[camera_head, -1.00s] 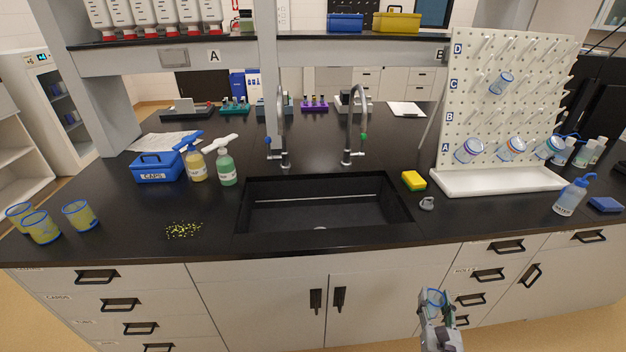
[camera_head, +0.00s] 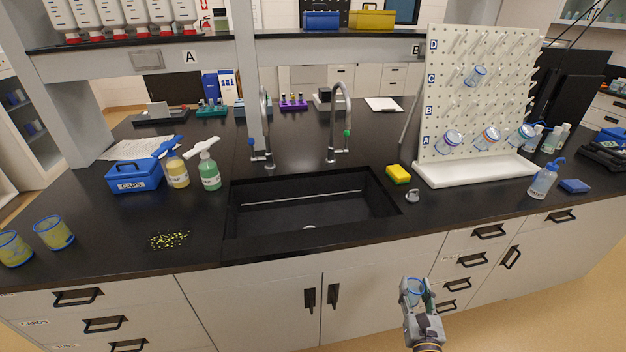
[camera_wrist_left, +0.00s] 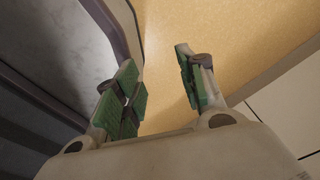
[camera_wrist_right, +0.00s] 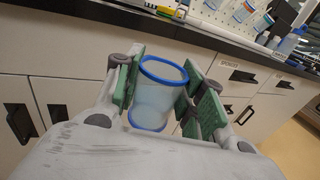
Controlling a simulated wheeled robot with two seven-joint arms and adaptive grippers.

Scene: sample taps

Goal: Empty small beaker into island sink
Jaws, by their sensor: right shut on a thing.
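My right gripper (camera_head: 416,290) is shut on a small clear beaker (camera_wrist_right: 156,98) with blue rims. It holds the beaker in front of the cabinets, below the counter edge and to the right of the sink. In the right wrist view the beaker looks roughly upright between the green pads; its contents are hard to make out. The black island sink (camera_head: 310,205) is set in the counter, with two tall faucets (camera_head: 335,125) behind it. My left gripper (camera_wrist_left: 160,90) shows only in the left wrist view, open and empty over the floor.
Yellow-tinted beakers (camera_head: 54,233) stand at the left, near scattered yellow-green bits (camera_head: 169,240). A blue caps box (camera_head: 134,178) and two spray bottles (camera_head: 209,172) stand left of the sink. A sponge (camera_head: 398,174), drying rack (camera_head: 470,100) and wash bottle (camera_head: 543,180) are at the right.

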